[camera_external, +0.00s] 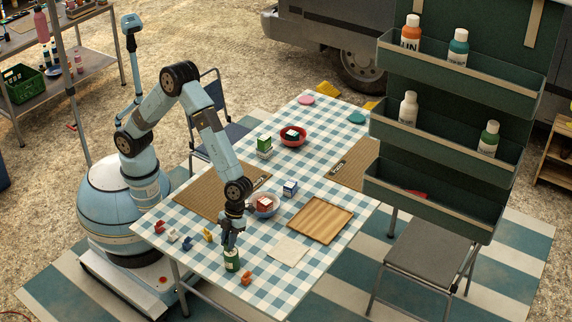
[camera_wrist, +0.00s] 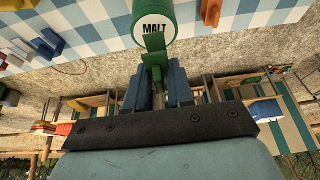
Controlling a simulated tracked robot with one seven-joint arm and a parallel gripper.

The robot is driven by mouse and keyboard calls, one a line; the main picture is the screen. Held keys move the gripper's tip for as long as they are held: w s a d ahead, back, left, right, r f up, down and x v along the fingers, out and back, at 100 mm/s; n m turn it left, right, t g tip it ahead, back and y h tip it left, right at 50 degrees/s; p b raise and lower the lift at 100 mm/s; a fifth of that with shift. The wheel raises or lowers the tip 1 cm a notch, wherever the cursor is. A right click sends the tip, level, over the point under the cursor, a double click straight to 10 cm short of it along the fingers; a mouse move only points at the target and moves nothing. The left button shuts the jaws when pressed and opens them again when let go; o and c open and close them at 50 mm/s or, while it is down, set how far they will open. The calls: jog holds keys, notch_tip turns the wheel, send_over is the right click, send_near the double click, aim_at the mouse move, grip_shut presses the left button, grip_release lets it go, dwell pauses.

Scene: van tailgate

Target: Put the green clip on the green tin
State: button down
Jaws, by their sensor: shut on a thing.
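The green tin (camera_external: 232,262) stands upright near the front corner of the checked table. In the wrist view, the tin's white lid (camera_wrist: 153,27) reads "MALT". My gripper (camera_external: 231,243) is pointed down right above the tin. In the wrist view, my gripper (camera_wrist: 157,78) is shut on the green clip (camera_wrist: 155,45), between its two blue fingers. The clip's far end overlaps the near edge of the lid in that view. I cannot tell if it touches or grips the rim. In the external view the clip is not distinct from the fingers.
Coloured clips lie left of the tin, including a yellow one (camera_external: 208,235) and a blue one (camera_external: 187,243). An orange clip (camera_external: 246,278) lies close to its right. A bowl (camera_external: 265,213), a wooden board (camera_external: 320,219) and a pale cloth (camera_external: 289,251) lie behind and to the right.

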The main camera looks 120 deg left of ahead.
jog(key=shift+f, duration=0.95)
jog(key=shift+f, duration=0.1)
jog(key=c, duration=1)
grip_release()
